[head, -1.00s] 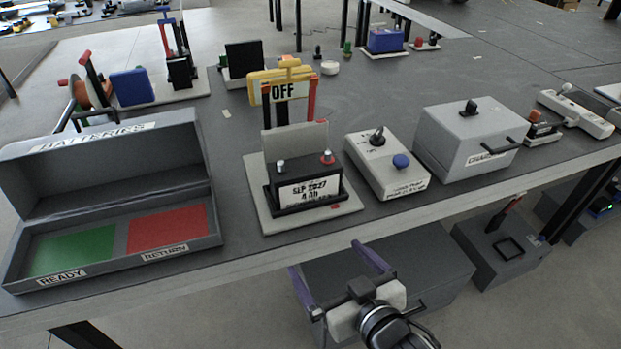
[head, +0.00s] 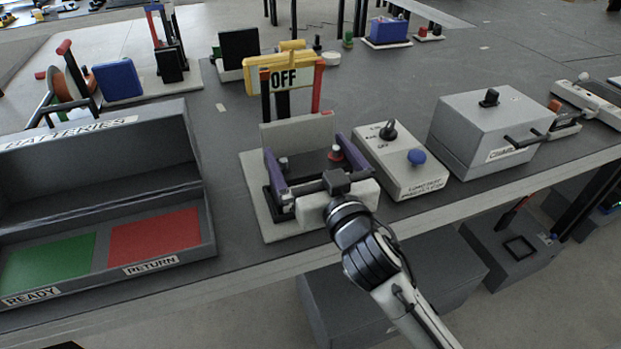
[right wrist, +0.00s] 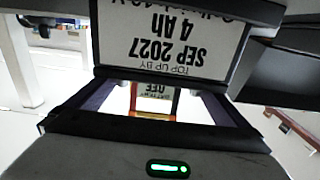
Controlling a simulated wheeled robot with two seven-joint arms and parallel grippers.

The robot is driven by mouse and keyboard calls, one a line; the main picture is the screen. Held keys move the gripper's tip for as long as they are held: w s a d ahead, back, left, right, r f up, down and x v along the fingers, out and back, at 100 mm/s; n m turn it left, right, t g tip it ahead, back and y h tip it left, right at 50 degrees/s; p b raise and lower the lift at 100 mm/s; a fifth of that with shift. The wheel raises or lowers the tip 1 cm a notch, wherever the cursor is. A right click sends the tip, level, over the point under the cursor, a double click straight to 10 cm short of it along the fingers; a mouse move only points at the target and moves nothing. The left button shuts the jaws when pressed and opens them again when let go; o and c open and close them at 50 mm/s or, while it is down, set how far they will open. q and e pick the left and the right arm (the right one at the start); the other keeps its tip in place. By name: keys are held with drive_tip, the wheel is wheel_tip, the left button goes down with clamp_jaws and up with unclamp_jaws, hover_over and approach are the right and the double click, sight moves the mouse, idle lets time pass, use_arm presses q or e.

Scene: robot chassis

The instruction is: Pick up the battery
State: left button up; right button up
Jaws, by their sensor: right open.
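The battery (head: 309,164) is a black box on a light grey base plate (head: 256,204), with a grey terminal and a red terminal on top. My right gripper (head: 304,146) is open, its two purple fingers spread at the battery's left and right sides. The gripper body hides the battery's front in the head view. In the right wrist view the battery's white label (right wrist: 175,40), reading SEP 2027 4 Ah upside down, is close in front of the gripper. I cannot tell whether the fingers touch the battery. My left gripper is not in view.
A grey switch box (head: 402,163) is close on the right, with a lidded charger box (head: 488,130) beyond. An open BATTERIES case (head: 207,228) with green and red pads is on the left.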

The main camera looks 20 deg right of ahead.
drive_tip(key=w, duration=0.3)
drive_tip(key=shift+w+f, duration=0.15)
drive_tip(key=shift+w, duration=0.1)
drive_tip(key=shift+c, duration=0.3)
